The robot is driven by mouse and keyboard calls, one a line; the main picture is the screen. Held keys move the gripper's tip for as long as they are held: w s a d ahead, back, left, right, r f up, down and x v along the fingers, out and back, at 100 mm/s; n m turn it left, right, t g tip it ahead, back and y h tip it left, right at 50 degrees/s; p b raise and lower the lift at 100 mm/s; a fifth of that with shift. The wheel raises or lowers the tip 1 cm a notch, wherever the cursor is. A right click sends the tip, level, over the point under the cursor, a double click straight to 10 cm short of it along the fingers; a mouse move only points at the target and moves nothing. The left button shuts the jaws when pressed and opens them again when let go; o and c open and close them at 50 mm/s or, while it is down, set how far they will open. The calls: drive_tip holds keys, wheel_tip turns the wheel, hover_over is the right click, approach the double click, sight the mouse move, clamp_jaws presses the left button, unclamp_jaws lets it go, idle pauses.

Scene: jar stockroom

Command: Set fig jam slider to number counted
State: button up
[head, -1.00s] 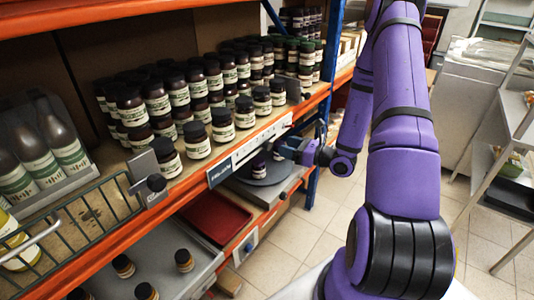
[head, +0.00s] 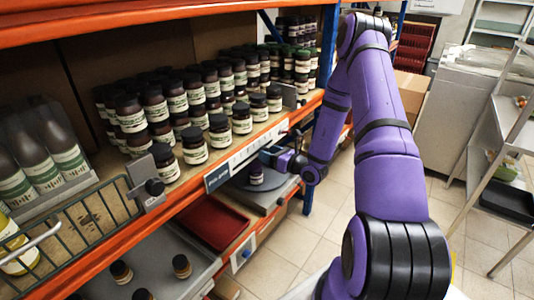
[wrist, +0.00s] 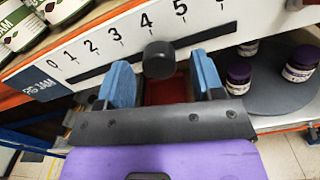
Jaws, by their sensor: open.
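The white number strip (wrist: 125,38) has a dark slot and a dark blue label reading FIG JAM (wrist: 40,88). It also shows on the shelf's front edge in the head view (head: 245,155). The round black slider knob (wrist: 158,60) stands below the 4, slightly to its right; its exact mark is hard to tell. My gripper (wrist: 163,80) is open, with one blue finger on each side of the knob and a gap at both. In the head view my gripper (head: 272,156) is at the strip's right part. Dark-lidded jars (head: 195,148) stand in stacked rows behind it.
Below the strip, purple-lidded jars (wrist: 238,78) stand on a round grey plate (wrist: 275,100), close to my right finger. A red tray (head: 212,222) lies on the lower shelf.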

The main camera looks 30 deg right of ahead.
sight(271, 141)
drive_tip(key=shift+w+a, duration=0.25)
drive_tip(key=shift+w, duration=0.35)
clamp_jaws()
drive_tip(key=d, duration=0.2)
drive_tip(key=w+d, duration=0.1)
drive_tip(key=d, duration=0.1)
drive_tip(key=w+d, duration=0.1)
drive_tip(key=d, duration=0.1)
drive_tip(key=shift+w+d, duration=0.2)
drive_tip(key=shift+d, duration=0.15)
unclamp_jaws()
drive_tip(key=shift+d, duration=0.1)
drive_tip(key=v, duration=1)
drive_tip(key=shift+s, duration=0.35)
drive_tip(key=shift+d, duration=0.15)
